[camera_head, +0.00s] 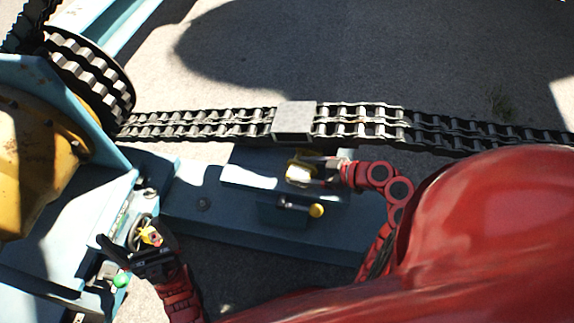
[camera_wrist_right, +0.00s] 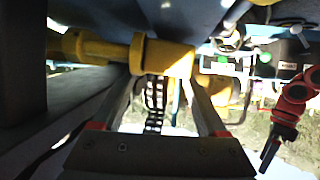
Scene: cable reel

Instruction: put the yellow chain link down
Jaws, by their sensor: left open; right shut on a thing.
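The yellow chain link (camera_head: 299,172) is in the jaws of my right gripper (camera_head: 312,171), just in front of the chain and above the blue beam. In the right wrist view, the yellow link (camera_wrist_right: 165,57) lies across the tips of my right gripper (camera_wrist_right: 165,75), which is shut on it. My left gripper (camera_head: 128,240) is open at the lower left, by the blue machine's panel. A small yellow part with a red spot (camera_head: 151,235) shows at its fingers; I cannot tell whether they touch it.
A double-row chain (camera_head: 360,122) runs across from the toothed wheel (camera_head: 92,75), with a grey block (camera_head: 294,120) on it. The blue beam (camera_head: 200,203) carries a yellow knob (camera_head: 316,210). A green button (camera_head: 121,280) is near my left gripper. Concrete ground (camera_head: 400,55) lies open behind.

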